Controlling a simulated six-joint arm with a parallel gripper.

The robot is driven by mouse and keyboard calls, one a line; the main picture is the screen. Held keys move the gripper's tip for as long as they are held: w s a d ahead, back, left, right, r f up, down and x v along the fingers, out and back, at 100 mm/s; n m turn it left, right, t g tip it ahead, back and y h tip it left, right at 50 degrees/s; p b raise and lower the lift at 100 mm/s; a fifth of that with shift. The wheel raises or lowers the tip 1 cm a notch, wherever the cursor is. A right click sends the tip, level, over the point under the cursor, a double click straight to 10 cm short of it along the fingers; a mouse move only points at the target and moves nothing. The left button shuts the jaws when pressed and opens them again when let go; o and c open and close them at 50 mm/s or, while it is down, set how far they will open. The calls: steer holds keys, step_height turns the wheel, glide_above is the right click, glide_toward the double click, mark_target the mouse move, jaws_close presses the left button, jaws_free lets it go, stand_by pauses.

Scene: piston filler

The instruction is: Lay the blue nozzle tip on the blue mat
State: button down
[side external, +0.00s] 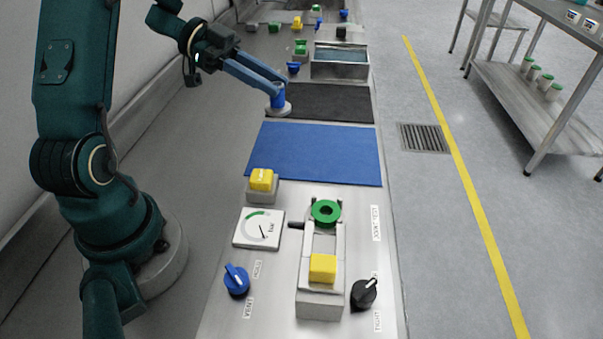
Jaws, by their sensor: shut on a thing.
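The blue nozzle tip (278,102) is a small blue piece with a pale grey round base. My gripper (277,89), with long blue fingers, is shut on it from above. The nozzle tip is upright at the left edge of the dark mat, beyond the blue mat's far edge. I cannot tell whether its base touches the surface. The blue mat (318,153) lies flat on the bench, bare, nearer the camera than the dark mat.
The dark mat (325,103) is otherwise clear. A metal tray (340,70) and several coloured parts stand farther back. Nearer are a yellow button block (261,181), a gauge (259,228), a fixture with a green ring (325,211), a blue knob (236,280) and a black knob (363,293).

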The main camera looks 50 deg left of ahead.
mark_target(299, 151)
steer(key=f, duration=0.2)
steer(key=w+a+f, duration=0.1)
steer(key=f, duration=0.2)
steer(key=a+f, duration=0.1)
steer(key=f, duration=0.2)
steer(key=shift+w+f, duration=0.1)
steer(key=shift+w, duration=0.05)
steer(key=shift+f, duration=2.05)
steer(key=shift+f, duration=0.1)
steer(key=c, duration=0.7)
jaws_free()
steer(key=shift+o, duration=0.2)
